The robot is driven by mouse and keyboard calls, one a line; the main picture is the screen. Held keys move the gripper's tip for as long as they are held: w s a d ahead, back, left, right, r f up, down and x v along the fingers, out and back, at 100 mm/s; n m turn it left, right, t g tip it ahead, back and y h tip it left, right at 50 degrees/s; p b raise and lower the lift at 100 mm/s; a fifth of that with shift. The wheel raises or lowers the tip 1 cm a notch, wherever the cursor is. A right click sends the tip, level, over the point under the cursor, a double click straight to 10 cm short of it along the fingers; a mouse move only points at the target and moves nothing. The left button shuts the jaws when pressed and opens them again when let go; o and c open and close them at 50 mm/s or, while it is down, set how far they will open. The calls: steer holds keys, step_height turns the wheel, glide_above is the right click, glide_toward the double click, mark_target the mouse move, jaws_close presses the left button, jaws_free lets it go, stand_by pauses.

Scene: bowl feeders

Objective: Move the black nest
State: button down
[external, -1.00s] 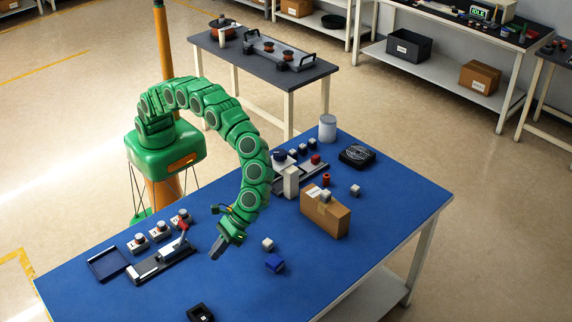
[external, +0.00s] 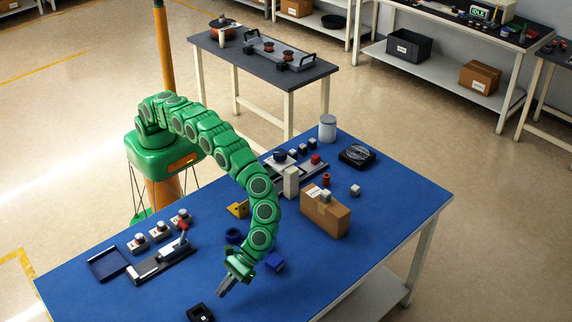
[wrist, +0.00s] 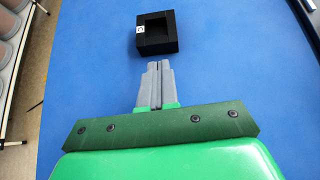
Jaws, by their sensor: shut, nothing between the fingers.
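The black nest (external: 200,313) is a small square block with a square recess and a white label. It lies on the blue table near the front edge of the external view, partly cut off by the picture's bottom. In the wrist view the nest (wrist: 157,32) lies just beyond my fingertips, with a gap of blue table between. My gripper (external: 223,291) is shut and empty, to the upper right of the nest in the external view. Its two grey fingers (wrist: 158,66) are pressed together in the wrist view, pointing toward the nest.
A cardboard box (external: 328,219) stands farther right. A lever fixture (external: 165,262) and a dark blue tray (external: 107,264) lie to the left. The table (external: 330,270) is clear at front right.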

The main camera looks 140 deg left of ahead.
glide_toward(192, 316)
steer(key=x, duration=0.3)
steer(key=r+x, duration=0.1)
steer(key=x, duration=0.1)
steer(key=shift+w+d+f, duration=0.15)
steer(key=shift+d, duration=0.7)
steer(key=shift+a+f, duration=0.1)
steer(key=shift+f, duration=0.7)
steer(key=shift+f, duration=0.1)
steer(key=a, duration=2)
steer(key=shift+a, duration=0.25)
